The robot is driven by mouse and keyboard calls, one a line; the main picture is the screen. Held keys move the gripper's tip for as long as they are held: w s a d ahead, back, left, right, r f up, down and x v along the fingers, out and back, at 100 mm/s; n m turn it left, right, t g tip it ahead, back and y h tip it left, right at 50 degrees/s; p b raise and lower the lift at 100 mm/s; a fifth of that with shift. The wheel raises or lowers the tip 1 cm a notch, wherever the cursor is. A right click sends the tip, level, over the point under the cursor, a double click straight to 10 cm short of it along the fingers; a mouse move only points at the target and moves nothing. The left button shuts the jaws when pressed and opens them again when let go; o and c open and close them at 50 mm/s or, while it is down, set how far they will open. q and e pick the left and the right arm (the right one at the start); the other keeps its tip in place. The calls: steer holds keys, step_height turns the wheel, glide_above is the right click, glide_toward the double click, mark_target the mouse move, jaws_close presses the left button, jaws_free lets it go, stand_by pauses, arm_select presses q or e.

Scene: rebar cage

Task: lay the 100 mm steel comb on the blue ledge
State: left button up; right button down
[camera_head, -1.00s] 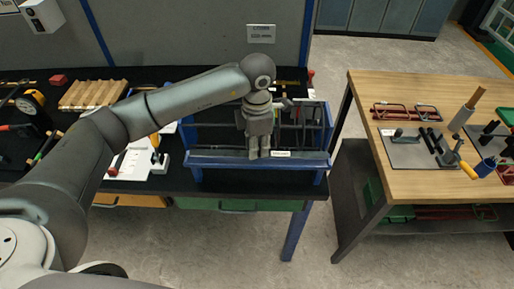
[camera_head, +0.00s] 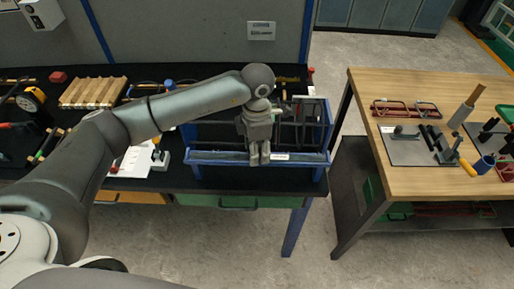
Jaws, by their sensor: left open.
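The blue ledge (camera_head: 215,160) runs along the front of a blue frame on the black bench. A small white label sits on it, right of the gripper. My left gripper (camera_head: 259,158) points down at the middle of this ledge, with its fingertips at or just above it. Its fingers show a small gap, and it is open. I cannot make out the 100 mm steel comb; a dark grey strip shows along the ledge, but I cannot tell what it is. My right gripper is not in view.
Dark bars stand inside the blue frame (camera_head: 326,125) behind the gripper. A wooden slatted rack (camera_head: 93,92) and a white sheet (camera_head: 137,165) lie on the bench to the left. A wooden table (camera_head: 410,90) with tools stands at the right, across a gap.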

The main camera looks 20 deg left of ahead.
arm_select(q)
steer(key=shift+r, duration=0.15)
steer(key=shift+w+r, duration=0.1)
steer(key=shift+r, duration=0.2)
step_height(320, 180, up, 11)
steer(key=b, duration=0.3)
steer(key=shift+r, duration=0.2)
steer(key=shift+f, duration=0.1)
